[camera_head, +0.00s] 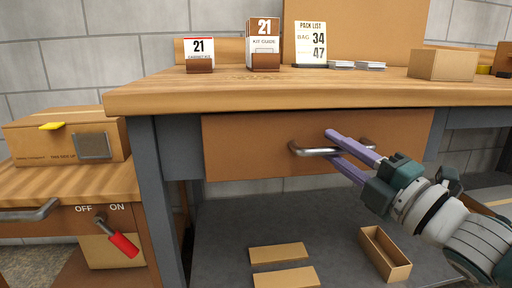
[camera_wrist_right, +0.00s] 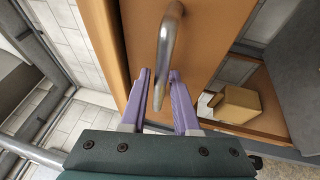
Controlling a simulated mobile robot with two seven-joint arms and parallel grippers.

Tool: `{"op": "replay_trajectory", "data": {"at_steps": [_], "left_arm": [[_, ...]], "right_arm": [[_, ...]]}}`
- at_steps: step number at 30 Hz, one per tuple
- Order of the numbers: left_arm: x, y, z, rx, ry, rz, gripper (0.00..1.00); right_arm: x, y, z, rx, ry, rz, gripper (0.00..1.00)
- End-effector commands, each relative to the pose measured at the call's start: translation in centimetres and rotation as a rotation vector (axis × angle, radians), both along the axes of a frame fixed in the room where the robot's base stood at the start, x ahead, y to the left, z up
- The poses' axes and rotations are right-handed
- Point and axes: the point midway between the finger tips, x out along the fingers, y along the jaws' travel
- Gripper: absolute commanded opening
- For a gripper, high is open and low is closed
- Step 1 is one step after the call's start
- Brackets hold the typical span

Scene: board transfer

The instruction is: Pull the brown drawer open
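The brown drawer (camera_head: 240,150) sits under the wooden tabletop, and its front looks flush with the table frame. Its curved metal handle (camera_head: 312,152) is on the drawer front. My right gripper (camera_head: 330,145) is at the handle with its two purple fingers apart, one above and one below the bar. In the right wrist view the handle (camera_wrist_right: 170,45) reaches between the open fingers (camera_wrist_right: 160,80). I cannot tell whether a finger touches the bar. My left gripper is not in view.
The workbench top (camera_head: 200,93) overhangs the drawer and holds number cards (camera_head: 263,45) and a cardboard box (camera_head: 442,64). Below are flat cardboard pieces (camera_head: 278,253) and an open box (camera_head: 384,254). A lower bench with a red-handled switch (camera_head: 123,244) stands left.

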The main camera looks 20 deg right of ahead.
Motion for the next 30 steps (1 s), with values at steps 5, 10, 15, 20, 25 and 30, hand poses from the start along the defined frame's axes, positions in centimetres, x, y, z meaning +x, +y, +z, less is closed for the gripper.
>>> {"op": "replay_trajectory", "data": {"at_steps": [5, 10, 15, 20, 25, 30], "left_arm": [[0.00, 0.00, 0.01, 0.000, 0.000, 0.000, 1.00], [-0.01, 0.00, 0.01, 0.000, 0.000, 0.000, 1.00], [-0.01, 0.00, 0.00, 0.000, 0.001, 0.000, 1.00], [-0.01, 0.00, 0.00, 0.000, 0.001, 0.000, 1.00], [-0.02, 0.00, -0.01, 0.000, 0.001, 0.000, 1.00], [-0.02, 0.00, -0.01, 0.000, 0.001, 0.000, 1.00]], "right_arm": [[-0.03, 0.00, -0.01, 0.000, 0.000, 0.000, 0.24], [-0.04, 0.00, -0.01, 0.000, 0.000, 0.000, 0.05], [-0.04, 0.00, 0.00, 0.001, 0.000, 0.000, 0.00], [-0.05, 0.01, 0.00, 0.001, 0.000, 0.000, 0.00], [-0.05, 0.01, 0.00, 0.001, -0.001, 0.000, 0.00], [-0.04, 0.01, 0.00, 0.001, -0.001, 0.000, 0.00]]}}
